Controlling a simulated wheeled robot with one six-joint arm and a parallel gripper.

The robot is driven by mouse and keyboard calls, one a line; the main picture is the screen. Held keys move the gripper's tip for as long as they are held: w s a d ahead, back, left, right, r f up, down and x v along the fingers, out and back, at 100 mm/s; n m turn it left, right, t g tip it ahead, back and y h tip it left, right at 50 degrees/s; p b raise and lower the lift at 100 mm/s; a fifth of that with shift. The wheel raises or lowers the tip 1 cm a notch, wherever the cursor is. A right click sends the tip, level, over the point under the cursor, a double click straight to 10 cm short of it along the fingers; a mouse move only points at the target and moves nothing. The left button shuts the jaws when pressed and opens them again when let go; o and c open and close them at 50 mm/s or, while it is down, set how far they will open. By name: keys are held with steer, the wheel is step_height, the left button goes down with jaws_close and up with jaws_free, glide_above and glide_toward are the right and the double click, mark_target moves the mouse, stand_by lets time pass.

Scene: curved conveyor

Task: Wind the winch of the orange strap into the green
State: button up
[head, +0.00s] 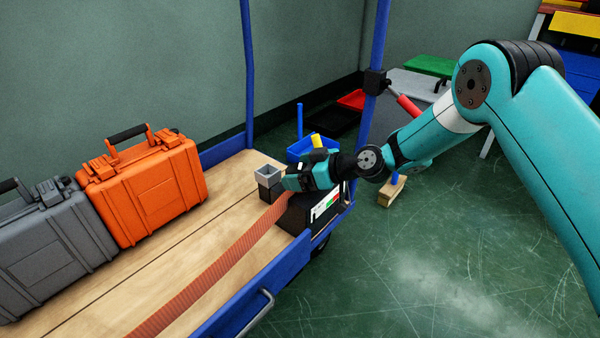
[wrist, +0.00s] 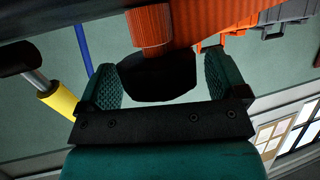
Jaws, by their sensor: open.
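The orange strap (head: 215,270) runs along the cart deck to the winch, a dark box (head: 296,214) at the deck's right end. A small panel (head: 326,205) on the box shows white, green and red; its pointer is too small to read. My gripper (head: 290,182) is just above the winch and hides part of it. In the wrist view, my open fingers (wrist: 165,85) stand either side of a dark rounded part (wrist: 158,78); I cannot tell whether they touch it. The strap (wrist: 152,28) shows beyond it. A yellow grip (wrist: 60,100) on a metal rod is outside the left finger.
An orange case (head: 150,190) and a grey case (head: 55,240) stand on the wooden deck (head: 215,215). A blue post (head: 372,110) rises behind my wrist. Green floor at the right is open.

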steer(key=c, duration=0.9)
steer(key=shift+c, duration=0.2)
steer(key=shift+s+r+p, duration=0.1)
steer(key=shift+p, duration=0.3)
steer(key=m+t+h+p, duration=0.1)
steer(key=m+t+p, duration=0.1)
steer(key=p, duration=0.1)
steer(key=m+t+h+p, duration=0.1)
steer(key=p, duration=0.1)
steer(key=shift+s+a+r+m+t+h, duration=0.1)
steer(key=shift+r+m+t+h, duration=0.2)
steer(key=shift+m, duration=0.1)
steer(key=m+t+h+p, duration=0.2)
steer(key=m+p, duration=0.1)
steer(key=shift+a+f+h+p, duration=0.1)
steer(key=shift+f+h+p, duration=0.05)
steer(key=shift+h+p, duration=0.2)
steer(key=shift+f+m+t+h, duration=0.3)
steer(key=shift+m+t+h, duration=0.5)
steer(key=shift+m+h, duration=0.2)
steer(key=shift+m+t+h+b, duration=0.4)
steer(key=shift+m+h+b, duration=0.55)
steer(key=shift+m+h, duration=0.55)
steer(key=shift+h, duration=0.35)
